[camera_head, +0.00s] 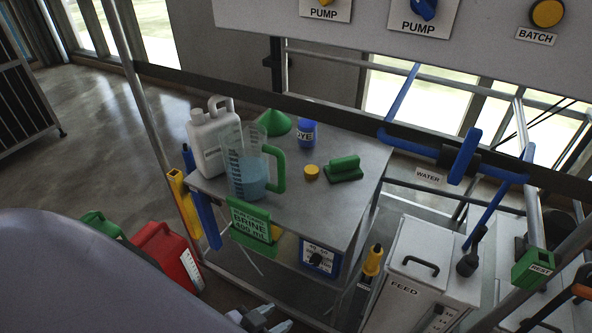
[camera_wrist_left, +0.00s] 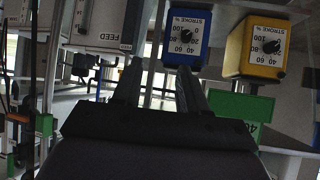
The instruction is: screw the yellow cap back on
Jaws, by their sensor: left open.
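The yellow cap (camera_head: 312,172) lies on the grey bench top (camera_head: 285,225), between the jug and a green handled block. A white jug (camera_head: 205,138) with a handle stands at the bench's left, partly behind a measuring pitcher; its neck is too small to tell whether anything is on it. My left gripper (camera_head: 264,318) is at the bottom edge of the head view, in front of and below the bench, well away from the cap. In the left wrist view its two fingers (camera_wrist_left: 160,70) are apart with nothing between them. My right gripper is not seen.
The pitcher (camera_head: 248,175) holds blue liquid. A green funnel (camera_head: 274,123), a blue dye bottle (camera_head: 306,134) and the green block (camera_head: 344,169) share the bench. The white feed box (camera_head: 412,272) stands right; red (camera_head: 168,255) and green cans stand left.

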